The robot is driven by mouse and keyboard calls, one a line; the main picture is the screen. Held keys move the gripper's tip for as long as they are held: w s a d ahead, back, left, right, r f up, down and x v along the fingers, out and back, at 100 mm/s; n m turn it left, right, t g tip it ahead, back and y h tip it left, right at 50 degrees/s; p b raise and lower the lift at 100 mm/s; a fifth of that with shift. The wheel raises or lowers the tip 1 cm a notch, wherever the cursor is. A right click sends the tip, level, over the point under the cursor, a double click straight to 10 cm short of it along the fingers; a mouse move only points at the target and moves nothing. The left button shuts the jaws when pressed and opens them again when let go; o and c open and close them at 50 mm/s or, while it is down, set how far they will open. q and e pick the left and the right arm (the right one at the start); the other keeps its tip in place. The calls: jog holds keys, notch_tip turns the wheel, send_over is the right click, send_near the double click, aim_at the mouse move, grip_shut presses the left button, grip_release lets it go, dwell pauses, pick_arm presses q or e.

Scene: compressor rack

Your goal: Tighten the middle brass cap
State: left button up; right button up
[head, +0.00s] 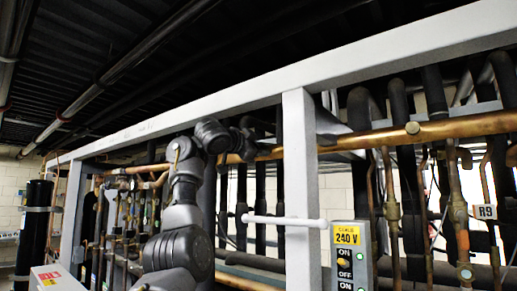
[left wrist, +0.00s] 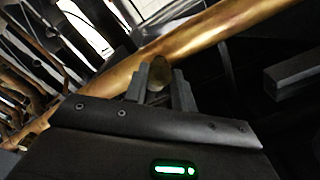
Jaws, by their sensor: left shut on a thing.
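A thick copper pipe (head: 350,139) runs across the rack below the grey top beam. My left arm rises in the middle of the head view, and its gripper (head: 248,145) is at this pipe. In the left wrist view, the two fingers of my left gripper (left wrist: 160,80) are shut on a round brass cap (left wrist: 158,72) at the copper pipe (left wrist: 205,37). In the head view my gripper hides that cap. Another brass cap (head: 413,128) sits on the pipe farther right, clear of the gripper. My right gripper is not in view.
The grey frame has a top beam (head: 330,72) and an upright post (head: 300,190) just right of my gripper. A switch box (head: 351,258) marked 240 V stands at the lower right. Dark insulated pipes (head: 408,180) fill the rack behind.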

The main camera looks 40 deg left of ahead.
pick_arm(q)
jog(key=shift+m+p, duration=2.15)
jog(key=shift+m, duration=2.35)
jog(key=o, duration=1)
